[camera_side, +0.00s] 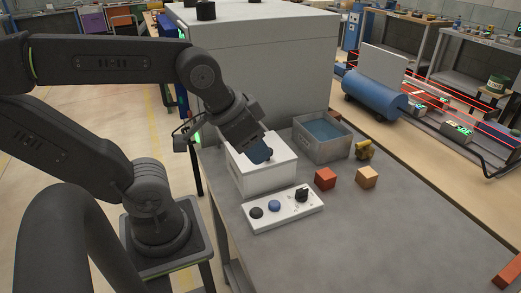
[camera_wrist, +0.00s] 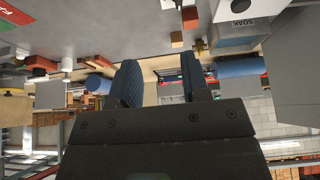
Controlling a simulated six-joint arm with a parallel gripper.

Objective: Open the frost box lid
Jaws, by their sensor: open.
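The frost box (camera_side: 262,178) is a white box on the grey table in the side view, and its lid (camera_side: 283,146) lies flat and closed on top. My gripper (camera_side: 262,154) is over the lid, tilted down, with its blue fingertips close to the lid's top. A small dark piece shows by the fingertips; I cannot tell if it is a lid handle. In the wrist view my two blue fingers (camera_wrist: 160,82) stand apart with nothing visible held between them. Whether the fingertips touch the lid is unclear.
A white panel with knobs (camera_side: 283,217) lies in front of the box. A grey bin with blue inside (camera_side: 322,137) stands to the right, near a red cube (camera_side: 325,178), a wooden cube (camera_side: 367,177) and a yellow object (camera_side: 364,150). A large grey cabinet (camera_side: 260,70) stands behind.

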